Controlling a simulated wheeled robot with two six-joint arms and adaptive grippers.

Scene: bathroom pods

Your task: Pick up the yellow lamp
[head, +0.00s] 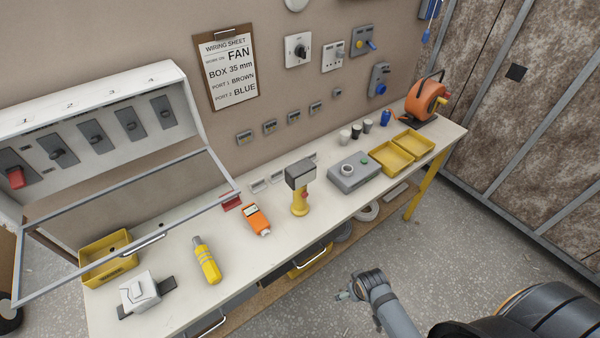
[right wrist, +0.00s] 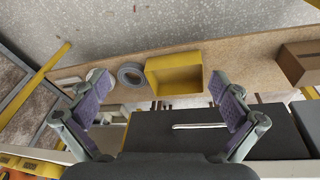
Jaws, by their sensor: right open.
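The yellow lamp (head: 299,204) stands upright near the front edge of the workbench, about mid-length. It has a yellow body, a red button and a boxy grey head. My right gripper (head: 346,292) is in front of the bench, below and to the right of the lamp, apart from it. In the right wrist view my right gripper (right wrist: 163,95) is open, its purple-padded fingers wide apart with nothing held between them. The lamp does not show there. My left gripper is not in view.
A yellow striped tool (head: 207,262) and an orange meter (head: 257,220) lie left of the lamp. A grey box (head: 353,175) and yellow trays (head: 392,158) stand right. A raised framed lid (head: 130,225) overhangs the bench's left part. A lower shelf holds a yellow bin (right wrist: 173,75).

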